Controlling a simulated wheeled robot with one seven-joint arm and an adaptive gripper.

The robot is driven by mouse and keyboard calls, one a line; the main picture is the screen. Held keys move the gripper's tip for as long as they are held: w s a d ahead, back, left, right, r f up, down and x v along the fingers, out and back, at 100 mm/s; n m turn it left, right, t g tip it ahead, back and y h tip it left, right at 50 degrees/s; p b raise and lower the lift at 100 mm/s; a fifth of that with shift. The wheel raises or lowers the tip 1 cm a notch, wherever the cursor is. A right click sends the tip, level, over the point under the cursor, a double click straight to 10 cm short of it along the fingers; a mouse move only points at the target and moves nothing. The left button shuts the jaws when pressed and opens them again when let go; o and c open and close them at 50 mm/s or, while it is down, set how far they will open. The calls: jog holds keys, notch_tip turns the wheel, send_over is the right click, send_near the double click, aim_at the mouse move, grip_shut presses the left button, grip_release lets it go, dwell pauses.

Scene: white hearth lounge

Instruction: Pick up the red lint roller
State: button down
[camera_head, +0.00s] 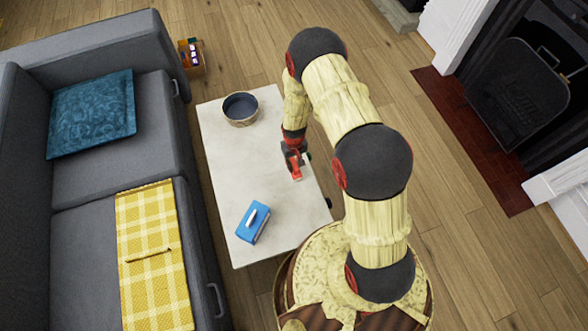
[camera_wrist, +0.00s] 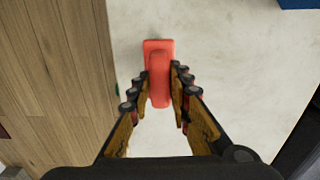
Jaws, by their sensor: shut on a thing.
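The red lint roller (camera_wrist: 159,75) is between the two fingers of my gripper (camera_wrist: 160,88) in the wrist view, and the fingertips touch it on both sides. In the head view the lint roller (camera_head: 295,166) shows as a small red piece at the end of my gripper (camera_head: 294,156), over the right side of the pale coffee table (camera_head: 238,160). My gripper is shut on it. I cannot tell whether the roller still touches the table top.
A blue tissue box (camera_head: 253,223) and a dark bowl (camera_head: 240,108) stand on the table. A grey sofa (camera_head: 120,130) lies along the left. A small wooden box (camera_head: 190,57) is on the floor beyond. Wooden floor (camera_head: 465,240) is open on the right, before the fireplace (camera_head: 515,95).

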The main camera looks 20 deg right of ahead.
jog(key=shift+r, duration=0.1)
dwell(0.6)
jog(key=shift+r+p, duration=0.4)
jog(key=shift+r, duration=0.15)
notch_tip(320, 180, up, 2)
jog(key=shift+r+p, duration=0.25)
jog(key=shift+p, duration=0.45)
jog(key=s+r+p, duration=0.4)
jog(key=s+r, duration=0.5)
jog(key=s, duration=0.5)
jog(key=shift+a+p, duration=0.35)
jog(key=shift+p, duration=0.05)
jog(key=shift+r, duration=0.1)
jog(key=c, duration=2.2)
grip_release()
jog(key=c, duration=0.4)
